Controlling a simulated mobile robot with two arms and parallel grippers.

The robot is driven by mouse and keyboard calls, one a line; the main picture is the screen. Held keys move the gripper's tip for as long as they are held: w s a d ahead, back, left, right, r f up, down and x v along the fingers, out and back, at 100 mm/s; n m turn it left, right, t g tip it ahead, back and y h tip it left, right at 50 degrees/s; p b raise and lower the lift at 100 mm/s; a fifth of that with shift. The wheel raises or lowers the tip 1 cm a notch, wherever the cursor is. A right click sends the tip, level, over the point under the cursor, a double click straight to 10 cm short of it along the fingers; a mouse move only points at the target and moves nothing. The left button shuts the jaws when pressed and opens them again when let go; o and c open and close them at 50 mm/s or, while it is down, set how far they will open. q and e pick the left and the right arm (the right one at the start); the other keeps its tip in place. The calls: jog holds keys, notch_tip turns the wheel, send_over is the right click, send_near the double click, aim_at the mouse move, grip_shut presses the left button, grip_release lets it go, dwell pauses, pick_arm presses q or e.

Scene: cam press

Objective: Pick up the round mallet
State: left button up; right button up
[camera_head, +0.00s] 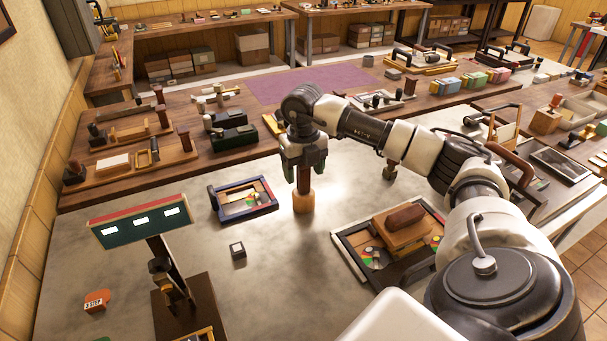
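The round mallet (304,203) stands upright on the grey worktop near the middle of the camera_head view. Its light wooden round head rests at the bottom, and its darker handle rises from it. My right gripper (304,168) points straight down over the mallet, with its fingers on either side of the handle. The top of the handle is hidden by the gripper. I cannot tell whether the fingers press on the handle or stand apart from it. My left gripper is not in view.
A blue-framed tray (243,212) lies left of the mallet. A larger tray (345,240) with a brown-topped block lies to the right, below my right arm. A green display board (140,222) stands at front left. Bare worktop lies in front of the mallet.

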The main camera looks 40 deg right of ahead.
jog(key=c, duration=0.9)
jog(key=shift+r, duration=0.1)
